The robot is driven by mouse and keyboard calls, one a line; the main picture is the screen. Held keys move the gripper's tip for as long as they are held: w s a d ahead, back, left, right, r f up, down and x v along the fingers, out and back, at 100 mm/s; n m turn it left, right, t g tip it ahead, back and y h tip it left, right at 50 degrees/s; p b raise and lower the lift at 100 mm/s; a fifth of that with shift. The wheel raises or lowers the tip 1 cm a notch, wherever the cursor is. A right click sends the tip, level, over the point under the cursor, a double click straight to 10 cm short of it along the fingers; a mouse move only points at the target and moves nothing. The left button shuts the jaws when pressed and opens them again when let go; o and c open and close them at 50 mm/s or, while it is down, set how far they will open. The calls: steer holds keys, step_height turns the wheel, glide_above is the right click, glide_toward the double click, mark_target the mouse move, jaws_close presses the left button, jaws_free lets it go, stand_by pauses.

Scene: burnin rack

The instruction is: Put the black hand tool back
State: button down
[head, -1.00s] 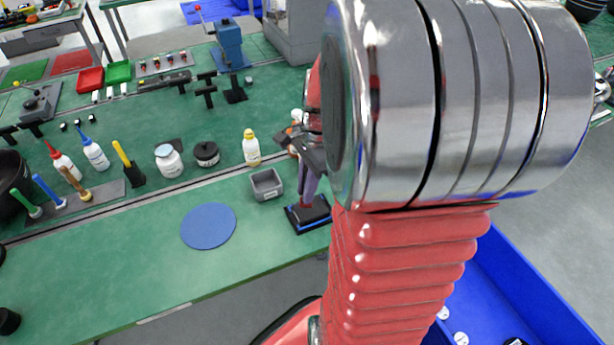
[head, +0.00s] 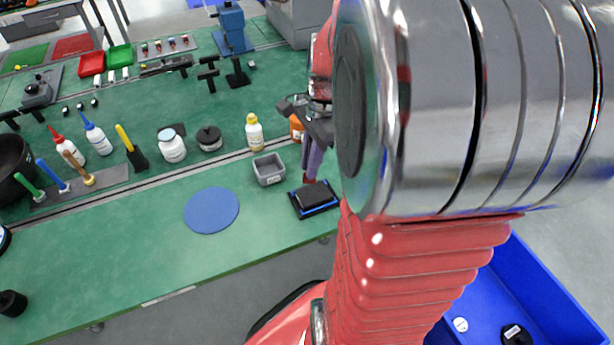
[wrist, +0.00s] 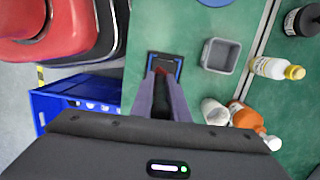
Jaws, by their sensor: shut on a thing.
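The black hand tool (head: 318,196) shows as a dark block with a dark red part at its top, where my fingertips meet it. My gripper (head: 311,178) points down and its two purple-grey fingers are shut on that red part. The tool is at a black pad with a blue border (head: 299,205) near the bench's front edge; the blue shows around the block. Whether it touches the pad I cannot tell. In the wrist view my fingertips (wrist: 163,74) hide part of the tool, and the blue border (wrist: 179,68) shows around it.
A grey bin (head: 268,169) stands just left of the pad. A yellow-capped bottle (head: 254,133) and an orange bottle (head: 296,128) stand behind. A blue round mat (head: 211,210) lies left on the green bench. A blue crate (head: 550,290) is at lower right, off the bench.

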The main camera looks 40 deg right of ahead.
steer(key=w+a+f+n, duration=0.2)
steer(key=w+a+n, duration=0.4)
steer(key=w+n, duration=0.1)
steer(key=w+a+f+n+g+h, duration=0.1)
steer(key=w+a+f+n, duration=0.2)
steer(key=w+a+n, duration=0.3)
steer(key=w+a+f+n+g, duration=0.1)
steer(key=w+a+f+n, duration=0.1)
steer(key=w+a+n, duration=0.5)
steer(key=shift+w+a+f+n+h, duration=0.1)
steer(key=shift+w+f+n+h, duration=0.1)
steer(key=shift+w, duration=0.5)
steer(key=shift+w+f+n+h, duration=0.1)
steer(key=shift+w+n+h, duration=0.1)
steer(key=shift+w, duration=0.45)
steer(key=shift+s, duration=0.15)
